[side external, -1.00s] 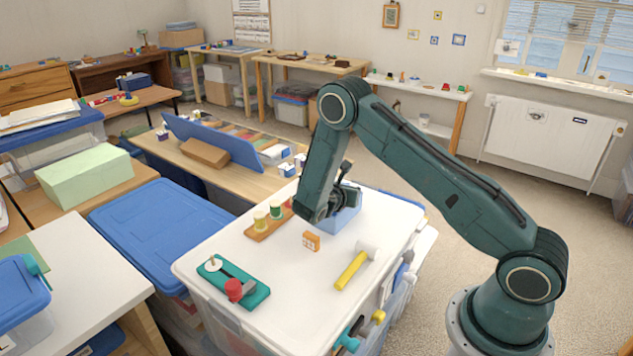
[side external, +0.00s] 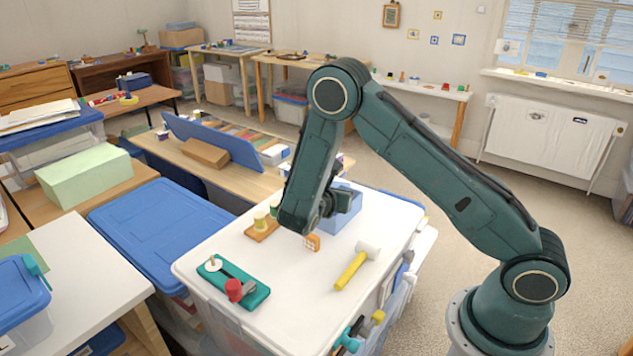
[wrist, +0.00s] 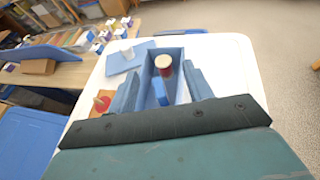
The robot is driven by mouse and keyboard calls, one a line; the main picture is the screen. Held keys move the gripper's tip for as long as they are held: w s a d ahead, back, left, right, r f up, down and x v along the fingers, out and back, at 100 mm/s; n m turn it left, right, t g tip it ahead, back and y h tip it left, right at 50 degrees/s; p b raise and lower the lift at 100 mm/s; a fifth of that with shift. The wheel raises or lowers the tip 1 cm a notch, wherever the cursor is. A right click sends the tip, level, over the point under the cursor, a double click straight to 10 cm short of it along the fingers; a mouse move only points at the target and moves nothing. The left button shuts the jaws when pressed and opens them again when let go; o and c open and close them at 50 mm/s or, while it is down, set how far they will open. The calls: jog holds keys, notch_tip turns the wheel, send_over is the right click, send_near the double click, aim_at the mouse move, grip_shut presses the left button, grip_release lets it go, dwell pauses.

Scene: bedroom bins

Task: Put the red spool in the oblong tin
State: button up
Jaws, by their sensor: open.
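The red spool (wrist: 164,66), with a pale round top, shows in the wrist view inside the outline of the oblong blue tin (wrist: 176,52). It appears upright near the tin's far end. My gripper (wrist: 162,80) is open above the tin, its fingers spread on either side and apart from the spool. A small blue piece (wrist: 160,93) shows in the tin's near part. In the side view the tin (side external: 343,222) is partly covered by my gripper (side external: 325,222), and the spool is hidden there.
A brown board with spools (side external: 262,232) stands left of the tin. A teal board (side external: 250,293) with a red knob, a small orange block (side external: 312,242) and a yellow-handled mallet (side external: 350,272) lie nearer.

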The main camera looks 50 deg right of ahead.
jog(key=shift+v, duration=1.55)
jog(key=shift+r, duration=0.1)
jog(key=s+a+r+m+y, duration=0.2)
jog(key=s+r+m+y, duration=0.2)
jog(key=r+m, duration=0.25)
jog(key=s+a+r+m+y, duration=0.3)
jog(key=s+r+m, duration=0.2)
jog(key=r+m, duration=0.15)
jog(key=s+a+r+m+t+y, duration=0.1)
jog(key=s+a+r+m+y, duration=0.2)
jog(key=s, duration=0.5)
jog(key=s+a+r+m+t+y, duration=0.1)
jog(key=s+a+r+m+y, duration=0.2)
jog(key=s, duration=0.5)
jog(key=a+r+m, duration=0.1)
jog(key=a+m, duration=0.1)
jog(key=shift+a+r, duration=0.35)
jog(key=shift+a, duration=0.05)
